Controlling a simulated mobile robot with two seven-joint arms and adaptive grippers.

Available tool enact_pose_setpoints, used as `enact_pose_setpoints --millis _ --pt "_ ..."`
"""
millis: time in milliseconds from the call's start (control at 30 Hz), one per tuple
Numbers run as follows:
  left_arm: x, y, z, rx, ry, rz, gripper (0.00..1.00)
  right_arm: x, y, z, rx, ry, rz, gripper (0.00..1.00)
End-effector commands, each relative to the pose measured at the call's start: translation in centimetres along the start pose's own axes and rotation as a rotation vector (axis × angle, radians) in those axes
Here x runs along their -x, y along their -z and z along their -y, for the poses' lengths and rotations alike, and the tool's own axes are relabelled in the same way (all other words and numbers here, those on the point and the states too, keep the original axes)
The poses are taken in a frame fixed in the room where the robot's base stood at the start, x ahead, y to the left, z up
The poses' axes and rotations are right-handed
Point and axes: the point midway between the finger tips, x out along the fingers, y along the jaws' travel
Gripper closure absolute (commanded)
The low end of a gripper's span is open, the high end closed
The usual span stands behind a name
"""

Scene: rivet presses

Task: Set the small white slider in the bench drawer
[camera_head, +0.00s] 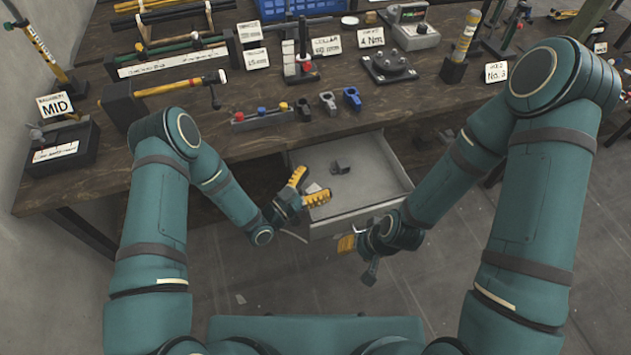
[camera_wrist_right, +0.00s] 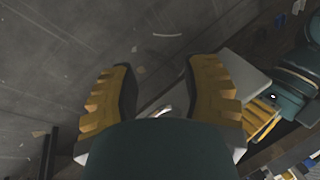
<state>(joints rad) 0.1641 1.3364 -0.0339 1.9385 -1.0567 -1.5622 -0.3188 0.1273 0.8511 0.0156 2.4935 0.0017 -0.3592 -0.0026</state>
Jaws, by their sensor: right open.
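The bench drawer (camera_head: 365,207) is pulled out below the bench top, its pale inside showing. My left gripper (camera_head: 312,184) is at the drawer's left side, its two yellow fingers apart. A small white piece (camera_head: 314,188), perhaps the slider, shows between these fingers; I cannot tell whether they grip it or it lies on the drawer floor behind them. My right gripper (camera_head: 357,250) is in front of the drawer, outside it. In the right wrist view its fingers (camera_wrist_right: 163,92) are wide apart and empty, with the drawer's edge (camera_wrist_right: 248,75) beyond them.
A dark grey clip (camera_head: 341,167) lies in the drawer toward the back. Three clips, including a blue one (camera_head: 352,98), stand on the bench above, beside a rack with coloured knobs (camera_head: 262,116). A black box (camera_head: 62,148) is at the bench's left end. The drawer's right half is clear.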

Motion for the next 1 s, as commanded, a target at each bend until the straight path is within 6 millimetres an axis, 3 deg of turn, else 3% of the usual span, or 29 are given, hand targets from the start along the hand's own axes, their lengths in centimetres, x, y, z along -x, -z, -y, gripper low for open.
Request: enact_pose_setpoints --millis 33,200,700,867,1000 --pt "0.7 -1.4 -0.2 0.002 0.000 0.038 0.25 -0.2 0.0 -0.1 0.000 0.000 0.000 0.53" --pt "0.6 -0.1 -0.2 0.002 -0.001 0.039 0.25 -0.2 0.0 -0.1 0.000 0.000 0.000 0.53" --pt "10.4 0.4 -0.1 0.005 0.002 0.032 0.25 1.1 -0.1 0.4 -0.001 0.000 0.006 0.53" --pt "11.8 0.5 -0.2 0.004 0.000 0.029 0.25 1.2 -0.1 0.4 -0.001 0.000 0.007 0.53" --pt "11.7 0.3 0.2 0.013 0.015 0.079 0.25 1.2 -0.1 0.5 -0.001 0.000 0.007 0.53"
